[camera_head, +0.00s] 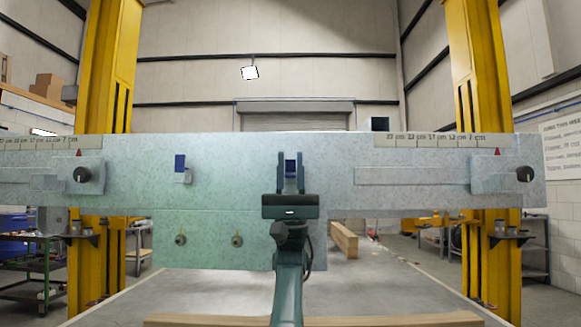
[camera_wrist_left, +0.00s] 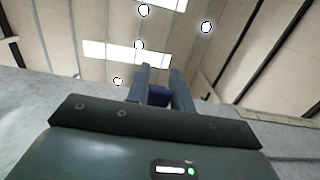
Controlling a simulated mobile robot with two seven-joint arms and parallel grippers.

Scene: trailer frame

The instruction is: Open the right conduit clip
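The right conduit clip (camera_head: 291,167) is a small dark-blue piece on the front of the pale speckled panel (camera_head: 230,200). My left gripper (camera_head: 291,172) is in front of it, pointing up, with one finger on each side of the blue piece. The same blue clip shows between the fingers in the left wrist view (camera_wrist_left: 158,96). The fingers are very close to its sides, but I cannot tell whether they press on it. The clip's lower part is hidden behind the gripper. The left conduit clip (camera_head: 180,163), blue on a pale base, stands free to the left. My right gripper is not in view.
Two black knobs (camera_head: 82,175) (camera_head: 525,174) sit on sliding plates at the panel's ends. Two small round fittings (camera_head: 180,239) (camera_head: 237,241) are on the lower plate. Yellow columns (camera_head: 478,80) stand behind. A wooden beam (camera_head: 320,320) lies low in front.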

